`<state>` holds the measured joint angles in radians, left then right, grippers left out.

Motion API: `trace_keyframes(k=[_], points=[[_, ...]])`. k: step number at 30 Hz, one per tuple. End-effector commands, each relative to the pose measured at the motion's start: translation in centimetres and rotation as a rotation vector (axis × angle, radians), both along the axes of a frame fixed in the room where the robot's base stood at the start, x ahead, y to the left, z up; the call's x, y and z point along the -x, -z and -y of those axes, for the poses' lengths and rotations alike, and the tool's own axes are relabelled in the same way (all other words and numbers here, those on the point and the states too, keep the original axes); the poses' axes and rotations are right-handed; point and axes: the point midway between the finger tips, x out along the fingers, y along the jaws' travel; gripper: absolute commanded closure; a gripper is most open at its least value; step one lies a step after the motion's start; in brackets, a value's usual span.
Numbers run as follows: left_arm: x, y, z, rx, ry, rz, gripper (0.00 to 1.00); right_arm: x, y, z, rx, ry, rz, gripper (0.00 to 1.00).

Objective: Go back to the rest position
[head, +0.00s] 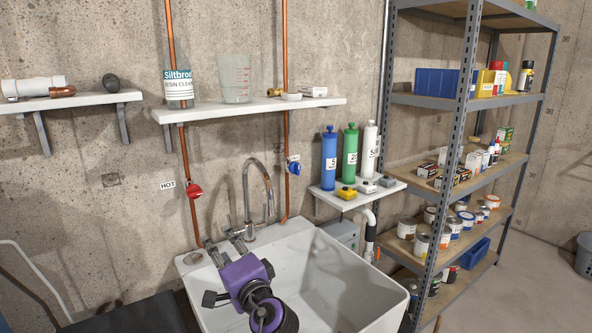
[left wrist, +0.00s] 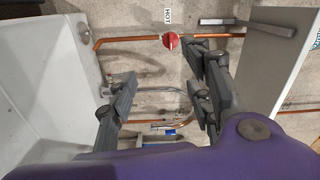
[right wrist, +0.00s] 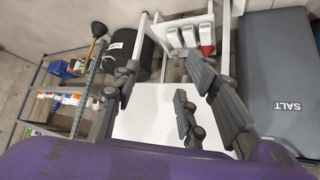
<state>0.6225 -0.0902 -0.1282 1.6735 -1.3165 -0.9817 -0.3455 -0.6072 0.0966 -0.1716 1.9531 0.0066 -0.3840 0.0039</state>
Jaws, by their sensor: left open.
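My left gripper (head: 228,252), with a purple body, is over the left rear part of the white sink, close in the picture to the tap (head: 257,195). In the left wrist view its grey fingers (left wrist: 163,88) are wide apart with nothing between them. The red HOT valve handle (left wrist: 171,41) shows beyond them. My right gripper is outside the head view. In the right wrist view its fingers (right wrist: 163,85) stand apart and hold nothing; a white surface (right wrist: 155,115) lies beyond them.
The sink (head: 330,275) stands against the concrete wall. A wall shelf (head: 250,108) above it bears a jug (head: 235,80) and a resin container (head: 178,88). A small shelf (head: 357,195) with three bottles and a loaded metal rack (head: 455,150) are on the right. Floor shows beyond the rack.

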Motion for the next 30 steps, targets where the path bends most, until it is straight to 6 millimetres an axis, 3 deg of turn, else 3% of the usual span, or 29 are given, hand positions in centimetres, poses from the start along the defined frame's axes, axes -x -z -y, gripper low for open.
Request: trace_keyframes(k=[1, 5, 8, 14, 18, 21, 24, 30], points=[[1.6, 3.0, -1.8, 0.05, -0.022, -0.038, 0.54, -0.3, -0.1, -0.1, -0.002, -0.001, 0.005, 0.6], [5.4, 8.7, -4.8, 0.193, -0.064, -0.108, 0.54, -0.8, -0.3, -0.3, -0.005, -0.001, 0.015, 0.6], [9.5, 13.6, -7.1, 0.32, -0.107, -0.173, 0.54, -1.8, -0.9, -1.0, -0.017, -0.001, 0.035, 0.6], [20.9, 22.9, -10.6, 0.611, -0.222, -0.329, 0.54, -2.6, -1.5, -1.7, -0.028, 0.003, 0.052, 0.6], [30.4, 27.6, -11.3, 0.817, -0.316, -0.451, 0.54, -1.5, -0.8, -1.0, -0.017, 0.004, 0.031, 0.6], [36.9, 29.5, -10.9, 0.945, -0.38, -0.535, 0.54, -0.9, -0.4, -0.6, -0.01, 0.002, 0.017, 0.6], [42.2, 30.3, -10.1, 1.046, -0.432, -0.606, 0.54, -0.7, -0.2, -0.5, -0.007, -0.001, 0.011, 0.6], [50.3, 30.2, -8.2, 1.195, -0.515, -0.726, 0.54, -0.7, -0.2, -0.4, -0.005, -0.004, 0.012, 0.6]])
